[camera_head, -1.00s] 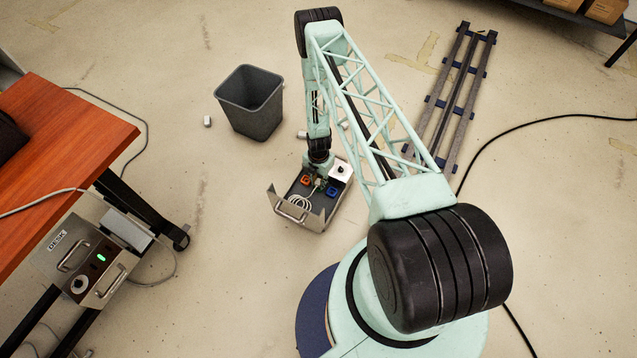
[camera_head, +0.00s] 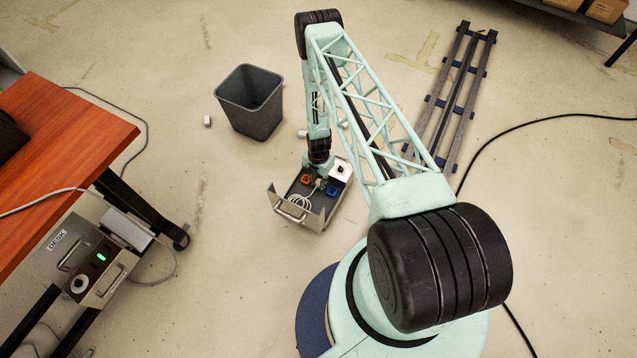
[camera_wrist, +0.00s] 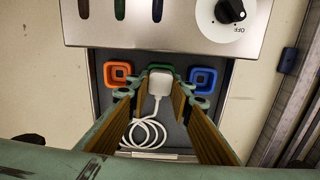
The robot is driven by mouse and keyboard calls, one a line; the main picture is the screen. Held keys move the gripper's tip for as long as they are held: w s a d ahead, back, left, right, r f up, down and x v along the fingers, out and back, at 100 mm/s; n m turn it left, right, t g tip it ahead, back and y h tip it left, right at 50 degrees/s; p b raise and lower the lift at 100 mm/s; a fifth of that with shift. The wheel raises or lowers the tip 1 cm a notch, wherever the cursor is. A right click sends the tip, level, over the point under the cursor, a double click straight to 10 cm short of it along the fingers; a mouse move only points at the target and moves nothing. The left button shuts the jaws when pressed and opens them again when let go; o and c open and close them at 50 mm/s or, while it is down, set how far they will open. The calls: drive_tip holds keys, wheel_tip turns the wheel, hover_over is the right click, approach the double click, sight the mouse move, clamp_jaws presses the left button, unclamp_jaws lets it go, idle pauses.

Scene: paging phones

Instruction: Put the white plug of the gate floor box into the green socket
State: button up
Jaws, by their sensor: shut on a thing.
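The gate floor box (camera_head: 298,215) stands open on the floor and my gripper (camera_head: 319,181) reaches down into it. In the wrist view my gripper (camera_wrist: 159,94) is shut on the white plug (camera_wrist: 160,83), which sits between its fingertips. The plug is at the green socket (camera_wrist: 160,68), whose far edge shows behind it. I cannot tell whether the plug is fully seated. The orange socket (camera_wrist: 118,73) is to the left and the blue socket (camera_wrist: 204,79) to the right. The plug's white cable (camera_wrist: 147,133) lies coiled in the box below.
A steel panel with a white dial (camera_wrist: 228,17) marked OFF is behind the sockets. A dark bin (camera_head: 250,102) stands behind the box. A desk with a second box (camera_head: 88,262) is at left, and a rail-like frame (camera_head: 452,95) at right. Open floor surrounds the box.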

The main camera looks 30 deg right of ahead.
sight(319, 183)
drive_tip(key=o, duration=0.9)
drive_tip(key=shift+o, duration=0.2)
drive_tip(key=shift+r, duration=0.1)
wheel_tip(319, 183, up, 12)
idle(0.5)
idle(0.8)
